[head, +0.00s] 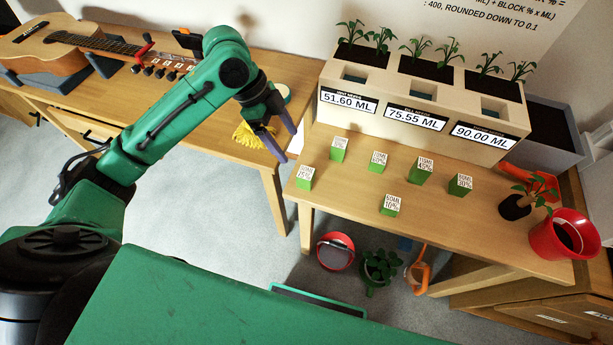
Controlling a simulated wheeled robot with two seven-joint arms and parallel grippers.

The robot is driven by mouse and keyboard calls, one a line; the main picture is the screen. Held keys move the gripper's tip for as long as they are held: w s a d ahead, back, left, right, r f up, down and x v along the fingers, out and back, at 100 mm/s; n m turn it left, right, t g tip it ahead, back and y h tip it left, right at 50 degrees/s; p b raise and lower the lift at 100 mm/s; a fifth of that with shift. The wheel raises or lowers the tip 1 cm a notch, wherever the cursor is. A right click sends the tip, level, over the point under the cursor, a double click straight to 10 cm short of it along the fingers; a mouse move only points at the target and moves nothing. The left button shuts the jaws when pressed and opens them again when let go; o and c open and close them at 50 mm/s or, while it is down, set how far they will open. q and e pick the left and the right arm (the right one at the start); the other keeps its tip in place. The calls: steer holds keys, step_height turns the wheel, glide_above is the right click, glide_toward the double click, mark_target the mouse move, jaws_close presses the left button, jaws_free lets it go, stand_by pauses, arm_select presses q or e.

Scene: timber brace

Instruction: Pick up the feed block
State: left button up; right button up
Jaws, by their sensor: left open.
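Several small green feed blocks with white printed tops stand on the right table. One block (339,149) is at the back left, one (306,177) at the front left, and one (377,161) at the back middle. A taller block (421,171) and another block (460,185) stand to the right, and one (390,205) is at the front middle. Their labels are mostly too small to read surely. My left gripper (282,140) is open and empty, left of the blocks near the gap between the tables. My right gripper is not in view.
A white planter (420,117) with seedlings and signs reading 51.60 ML, 75.55 ML and 90.00 ML stands behind the blocks. A red pot (565,235) and a dark-rooted seedling (515,207) are at right. A guitar (40,45) and yellow item (247,138) lie on the left table.

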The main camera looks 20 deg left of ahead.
arm_select(q)
steer(key=shift+m+g, duration=0.4)
steer(key=shift+m, duration=0.2)
steer(key=x, duration=1.1)
steer(key=shift+w+f, duration=0.15)
steer(key=shift+f, duration=0.05)
steer(key=shift+r, duration=0.1)
jaws_close()
